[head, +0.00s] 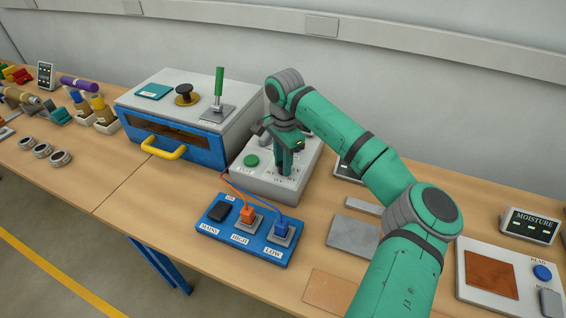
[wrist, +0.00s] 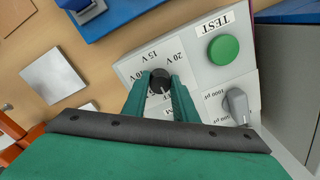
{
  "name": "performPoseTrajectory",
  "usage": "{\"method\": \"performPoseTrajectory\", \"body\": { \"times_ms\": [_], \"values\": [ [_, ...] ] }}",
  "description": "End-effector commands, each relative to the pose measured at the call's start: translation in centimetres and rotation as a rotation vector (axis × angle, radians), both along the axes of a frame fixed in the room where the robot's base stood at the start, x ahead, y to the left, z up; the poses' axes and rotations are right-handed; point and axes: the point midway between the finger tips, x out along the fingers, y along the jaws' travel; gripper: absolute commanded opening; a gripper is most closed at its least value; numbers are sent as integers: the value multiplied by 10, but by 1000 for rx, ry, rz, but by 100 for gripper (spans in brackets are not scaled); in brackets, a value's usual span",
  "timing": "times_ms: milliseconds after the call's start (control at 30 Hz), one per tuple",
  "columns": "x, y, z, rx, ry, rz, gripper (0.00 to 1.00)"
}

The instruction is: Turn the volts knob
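The volts knob (wrist: 160,80) is a small round black knob with a white mark, on a light grey panel. Voltage labels including 10 V, 15 V and 20 V are printed around it in the wrist view. My gripper (wrist: 160,86) points down at it, with one green finger on each side of the knob. Whether the fingers touch it or leave a thin gap, I cannot tell. In the head view my gripper (head: 287,170) is over the grey test box (head: 262,188), and its fingers hide the knob.
A green TEST button (wrist: 224,50) and a grey pointer knob (wrist: 237,105) with pF labels share the panel. A blue terminal block (head: 245,232) with orange and blue plugs stands in front. A grey and blue cabinet (head: 175,140) with a yellow handle stands close on the left.

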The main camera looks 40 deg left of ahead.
Motion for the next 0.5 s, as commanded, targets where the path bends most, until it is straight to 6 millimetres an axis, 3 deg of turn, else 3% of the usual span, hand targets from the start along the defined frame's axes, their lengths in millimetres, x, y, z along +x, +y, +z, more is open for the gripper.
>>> {"method": "performPoseTrajectory", "body": {
  "times_ms": [500],
  "values": [
    [0,0,1,-2,-1,-118,3]
  ]
}}
